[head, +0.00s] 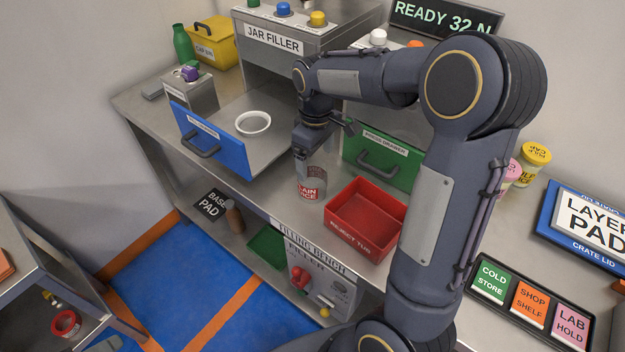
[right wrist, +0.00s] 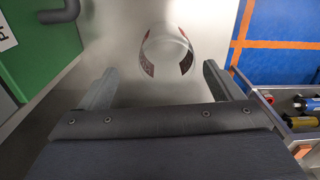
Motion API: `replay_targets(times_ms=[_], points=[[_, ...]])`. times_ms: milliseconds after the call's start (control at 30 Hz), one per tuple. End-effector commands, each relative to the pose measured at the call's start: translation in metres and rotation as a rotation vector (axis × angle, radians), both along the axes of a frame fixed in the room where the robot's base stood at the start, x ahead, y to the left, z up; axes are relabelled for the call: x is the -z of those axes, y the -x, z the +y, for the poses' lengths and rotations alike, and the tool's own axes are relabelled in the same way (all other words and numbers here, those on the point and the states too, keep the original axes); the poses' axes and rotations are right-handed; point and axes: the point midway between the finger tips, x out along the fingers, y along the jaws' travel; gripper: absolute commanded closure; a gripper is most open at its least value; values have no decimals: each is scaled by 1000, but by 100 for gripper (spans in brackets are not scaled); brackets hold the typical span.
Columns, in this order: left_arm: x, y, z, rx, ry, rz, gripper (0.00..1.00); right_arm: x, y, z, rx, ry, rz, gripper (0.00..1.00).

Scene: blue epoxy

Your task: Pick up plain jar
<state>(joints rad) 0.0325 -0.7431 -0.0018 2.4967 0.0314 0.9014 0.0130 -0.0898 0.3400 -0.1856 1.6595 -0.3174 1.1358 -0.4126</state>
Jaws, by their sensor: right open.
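The plain jar (head: 311,180) is clear glass with a red and white label, partly readable as plain. It stands upright on the steel bench, left of the red reject tub. In the right wrist view the jar (right wrist: 168,50) shows from above as a round rim with red label at its sides. My right gripper (head: 325,143) is above the jar in the head view, fingers apart and empty. In the right wrist view its fingers (right wrist: 160,85) are spread, and the jar lies beyond the tips, between their lines. My left gripper is not in view.
The red reject tub (head: 366,218) stands close right of the jar. A green drawer front (head: 383,161) is behind it. The bench's front edge is close to the jar.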

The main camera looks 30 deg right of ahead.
Motion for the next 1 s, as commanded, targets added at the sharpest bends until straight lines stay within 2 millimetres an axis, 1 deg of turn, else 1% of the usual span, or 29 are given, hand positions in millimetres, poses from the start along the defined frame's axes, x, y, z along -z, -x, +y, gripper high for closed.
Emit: replay_targets(times_ms=[100, 267, 400, 500, 633, 833, 867, 1000], points=[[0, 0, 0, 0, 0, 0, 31, 14, -1, 1, -4, 3, 5, 14], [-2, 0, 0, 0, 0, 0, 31, 31, 0, 4, -3, 2, 6, 14], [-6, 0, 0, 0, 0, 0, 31, 52, 1, 10, -3, 1, 6, 14], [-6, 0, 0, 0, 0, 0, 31, 66, 0, 9, -1, 1, 5, 14], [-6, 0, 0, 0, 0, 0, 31, 75, 0, 9, -1, 0, 3, 14], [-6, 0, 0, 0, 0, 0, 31, 75, 0, 9, -1, 0, 1, 14], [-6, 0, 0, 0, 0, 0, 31, 75, 0, 10, -1, 0, 1, 17], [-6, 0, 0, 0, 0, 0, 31, 75, 0, 10, -1, 0, 1, 35]])
